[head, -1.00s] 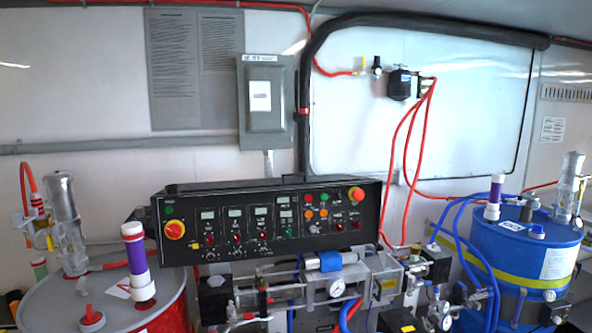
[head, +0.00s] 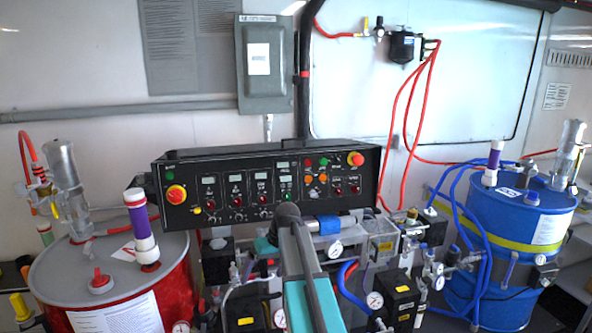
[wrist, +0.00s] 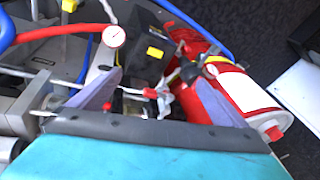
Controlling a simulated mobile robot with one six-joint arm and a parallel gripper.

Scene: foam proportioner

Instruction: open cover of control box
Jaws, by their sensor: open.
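A grey control box (head: 265,68) hangs on the white wall at upper centre-left in the head view. Its cover is closed and carries a white label. My gripper (wrist: 152,100) shows in the wrist view with its two fingers apart and nothing held between them. Hoses and fittings lie beyond the fingers. In the head view my teal and black arm rises at bottom centre, in front of the machine and below the box. I cannot make out the fingertips there. The box is not in the wrist view.
A black control panel (head: 265,188) with buttons and knobs stands below the box. A red drum (head: 175,285) is at left, and a blue drum (head: 520,235) with blue hoses is at right. Red hoses (head: 405,110) hang on the wall. The wall around the box's front is clear.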

